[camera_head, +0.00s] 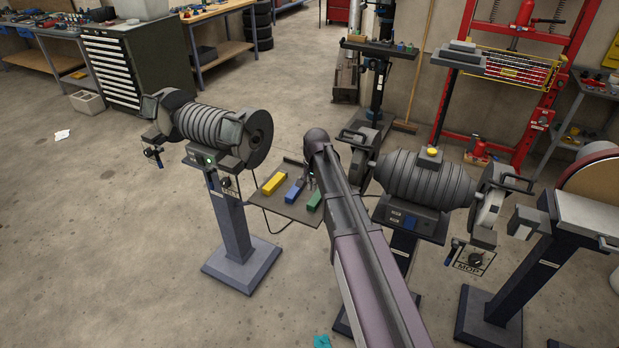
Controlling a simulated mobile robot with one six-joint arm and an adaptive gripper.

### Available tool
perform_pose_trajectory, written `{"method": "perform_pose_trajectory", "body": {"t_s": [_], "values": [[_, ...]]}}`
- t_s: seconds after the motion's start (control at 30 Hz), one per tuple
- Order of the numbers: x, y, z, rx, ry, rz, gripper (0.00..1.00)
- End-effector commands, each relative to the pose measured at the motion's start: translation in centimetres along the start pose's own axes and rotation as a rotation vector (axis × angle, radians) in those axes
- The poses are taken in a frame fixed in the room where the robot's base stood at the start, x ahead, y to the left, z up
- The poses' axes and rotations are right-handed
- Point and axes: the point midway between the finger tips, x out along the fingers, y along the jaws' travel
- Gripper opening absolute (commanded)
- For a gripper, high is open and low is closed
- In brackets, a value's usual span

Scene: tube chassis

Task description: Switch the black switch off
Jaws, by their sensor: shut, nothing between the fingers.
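Two bench grinders on pedestals show in the head view. The left grinder (205,125) has a lit green light (208,162) and a small black switch-like part (226,182) on its front. The right grinder (425,180) has a yellow button (432,152) on top, a dark front panel (400,218) and a black round knob (475,258) on a plate at its lower right. I cannot tell which black part is the switch, nor its position. My gripper (311,182) is small, dark and shut with nothing in it, between the grinders above a tray; my arm partly hides it.
The grey tray (270,203) holds a yellow block (273,184), a blue block (295,190) and a green block (314,200). A sander (590,190) stands at the right edge. A drawer cabinet (125,62) is at the back left. The floor at left is mostly free.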

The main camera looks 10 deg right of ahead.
Motion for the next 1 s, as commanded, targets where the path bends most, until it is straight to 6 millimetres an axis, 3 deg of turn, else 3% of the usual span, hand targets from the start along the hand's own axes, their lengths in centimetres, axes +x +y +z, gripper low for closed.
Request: {"method": "perform_pose_trajectory", "body": {"t_s": [0.03,0.37,0.8,1.0], "values": [[-1.0,0.4,1.2,-0.008,0.004,-0.012,0.0],[-5.0,3.4,4.9,-0.126,0.0,-0.002,0.0],[-13.6,10.3,13.0,-0.403,-0.035,0.046,0.0],[-16.3,12.7,15.8,-0.509,-0.052,0.062,0.0]]}}
